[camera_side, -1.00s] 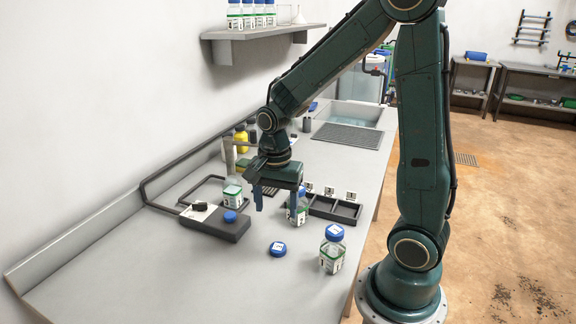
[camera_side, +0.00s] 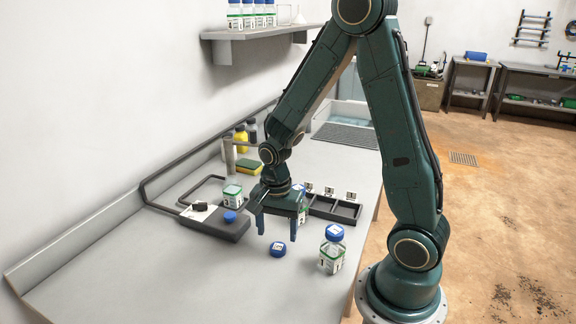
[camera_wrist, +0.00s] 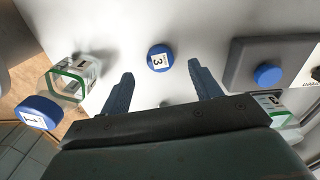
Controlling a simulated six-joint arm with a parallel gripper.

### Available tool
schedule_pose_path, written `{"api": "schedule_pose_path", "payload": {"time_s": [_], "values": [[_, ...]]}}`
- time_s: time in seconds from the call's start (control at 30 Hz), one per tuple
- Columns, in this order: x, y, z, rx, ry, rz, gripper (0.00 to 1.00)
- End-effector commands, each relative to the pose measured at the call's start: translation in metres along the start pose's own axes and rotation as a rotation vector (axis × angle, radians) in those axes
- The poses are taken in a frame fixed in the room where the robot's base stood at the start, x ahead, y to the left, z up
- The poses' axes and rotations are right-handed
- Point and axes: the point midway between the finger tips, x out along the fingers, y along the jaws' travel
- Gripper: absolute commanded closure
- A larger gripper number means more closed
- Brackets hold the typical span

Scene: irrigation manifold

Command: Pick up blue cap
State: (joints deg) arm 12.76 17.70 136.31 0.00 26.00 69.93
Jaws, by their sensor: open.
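A blue cap (camera_side: 278,249) with a white label lies flat on the grey bench, in front of my gripper in the side view. In the wrist view the cap (camera_wrist: 159,57) shows a "3" on its label and lies beyond the fingertips, roughly midway between them. My gripper (camera_side: 279,231) is open and empty, above and just behind the cap, fingers pointing down. Its two fingers also show apart in the wrist view (camera_wrist: 160,76). Nothing touches the cap.
A bottle with a blue cap (camera_side: 331,252) stands right of the loose cap. A dark block with a blue knob (camera_side: 213,226) lies to the left. Another bottle (camera_side: 304,203) stands partly hidden behind my gripper, near a black divided tray (camera_side: 334,209). The bench front is clear.

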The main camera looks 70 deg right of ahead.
Motion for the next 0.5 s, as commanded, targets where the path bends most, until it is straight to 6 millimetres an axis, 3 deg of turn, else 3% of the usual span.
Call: {"api": "schedule_pose_path", "payload": {"time_s": [0.5], "values": [[0.044,0.001,-0.003,0.000,-0.001,0.002,0.37]]}}
